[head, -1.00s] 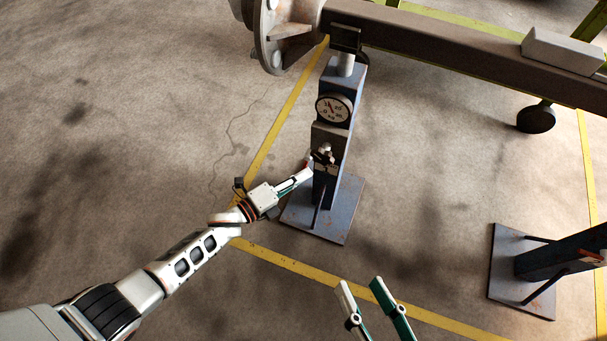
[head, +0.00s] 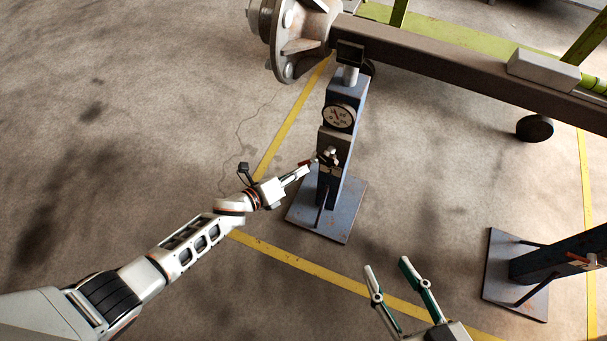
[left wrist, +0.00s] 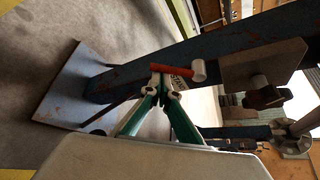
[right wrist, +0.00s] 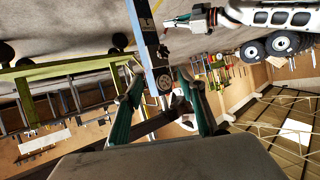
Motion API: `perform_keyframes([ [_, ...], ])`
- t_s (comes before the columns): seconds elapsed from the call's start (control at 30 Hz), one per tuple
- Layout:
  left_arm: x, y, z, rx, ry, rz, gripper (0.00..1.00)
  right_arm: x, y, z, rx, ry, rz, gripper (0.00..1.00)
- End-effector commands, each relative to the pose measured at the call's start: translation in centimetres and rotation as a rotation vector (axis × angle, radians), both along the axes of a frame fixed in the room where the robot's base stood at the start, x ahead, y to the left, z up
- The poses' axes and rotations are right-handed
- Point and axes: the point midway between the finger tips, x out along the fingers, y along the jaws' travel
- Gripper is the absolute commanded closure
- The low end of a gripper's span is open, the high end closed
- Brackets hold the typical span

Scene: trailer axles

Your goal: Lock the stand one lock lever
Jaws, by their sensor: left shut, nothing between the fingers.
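The blue stand (head: 341,150) with a round gauge (head: 338,116) stands upright under the axle beam. Its red lock lever (left wrist: 172,70) with a pale round end shows in the left wrist view, crossing just beyond my fingertips. In the head view only a bit of red shows beside the stand's left face. My left gripper (left wrist: 164,84) is shut with nothing held, its tips at or very near the lever; contact cannot be told. In the head view the left gripper (head: 304,170) is beside the post below the gauge. My right gripper (head: 386,268) is open and empty above the floor.
A dark knob (left wrist: 264,92) sits on the stand's post. The axle beam (head: 450,58) with its hub flange (head: 295,40) crosses above. A second blue stand (head: 550,262) is at the right. Floor left of the stand is clear.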

Motion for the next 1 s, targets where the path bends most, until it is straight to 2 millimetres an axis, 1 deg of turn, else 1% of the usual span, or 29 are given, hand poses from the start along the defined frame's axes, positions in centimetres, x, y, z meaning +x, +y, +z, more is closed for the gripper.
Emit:
perform_keyframes([
  [0.03, 0.7, 0.2, 1.4, 0.043, -0.028, 0.000, 1.00, 0.3, -0.5, 0.7, -0.031, -0.018, 0.007, 0.60],
  [0.13, 0.8, 0.5, 1.7, 0.133, -0.058, 0.000, 1.00, 0.0, -0.7, 0.1, -0.052, -0.005, 0.011, 0.60],
  [0.33, 1.0, 1.2, 2.6, 0.316, -0.117, 0.001, 1.00, -0.3, -1.6, -0.4, -0.101, 0.005, 0.019, 0.60],
  [0.7, 1.2, 2.0, 3.9, 0.626, -0.215, 0.002, 1.00, -0.8, -3.7, -1.3, -0.191, 0.028, 0.030, 0.60],
  [0.9, 1.1, 2.2, 4.3, 0.748, -0.251, 0.001, 1.00, -1.8, -4.8, -2.6, -0.228, 0.063, 0.032, 0.60],
  [1.0, 1.0, 2.3, 4.3, 0.743, -0.246, 0.001, 1.00, -2.0, -5.2, -3.0, -0.241, 0.072, 0.032, 0.60],
])
